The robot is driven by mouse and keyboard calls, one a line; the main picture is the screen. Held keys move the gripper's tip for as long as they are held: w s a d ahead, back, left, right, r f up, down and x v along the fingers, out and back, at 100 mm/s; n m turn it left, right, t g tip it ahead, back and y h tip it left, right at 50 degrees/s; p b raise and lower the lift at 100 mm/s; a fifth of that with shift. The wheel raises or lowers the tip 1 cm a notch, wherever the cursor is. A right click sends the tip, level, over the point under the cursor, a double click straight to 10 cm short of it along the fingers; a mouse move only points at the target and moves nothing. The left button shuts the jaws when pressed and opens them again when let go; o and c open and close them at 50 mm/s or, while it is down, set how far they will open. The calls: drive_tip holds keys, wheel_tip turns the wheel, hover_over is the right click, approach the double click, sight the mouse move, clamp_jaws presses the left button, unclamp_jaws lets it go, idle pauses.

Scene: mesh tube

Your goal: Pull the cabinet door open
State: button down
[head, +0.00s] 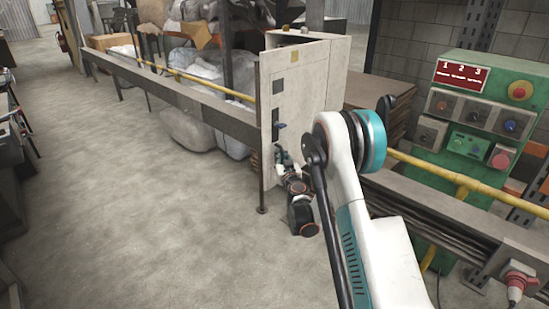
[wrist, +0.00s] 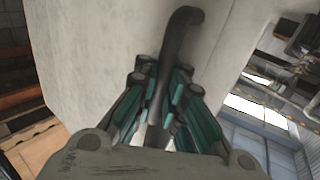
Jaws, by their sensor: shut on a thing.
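The beige cabinet (head: 338,75) stands beyond my arm in the head view. Its pale door (head: 300,95) bears dark fittings; I cannot tell from this view how far it stands open. My gripper (head: 281,156) is at the lower part of the door, partly hidden by my own wrist. In the wrist view, a dark curved handle (wrist: 182,35) stands out from the pale door face (wrist: 100,40). My gripper (wrist: 158,110) is shut on this handle, with its teal-sided fingers on either side of the bar.
A long rail with a yellow pipe (head: 190,80) runs to the left of the cabinet, with plastic-wrapped goods (head: 195,125) behind it. A green control panel (head: 475,130) and another yellow pipe (head: 440,175) are at the right. The concrete floor (head: 150,220) at left is clear.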

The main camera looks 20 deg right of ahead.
drive_tip(key=shift+s+a+y, duration=0.25)
drive_tip(key=shift+a+y, duration=0.05)
drive_tip(key=c, duration=2.1)
unclamp_jaws()
drive_tip(key=shift+o, duration=0.9)
drive_tip(key=shift+a, duration=0.2)
drive_tip(key=shift+d, duration=0.2)
drive_tip(key=s, duration=0.7)
drive_tip(key=shift+s+a, duration=0.2)
drive_tip(key=shift+a, duration=0.1)
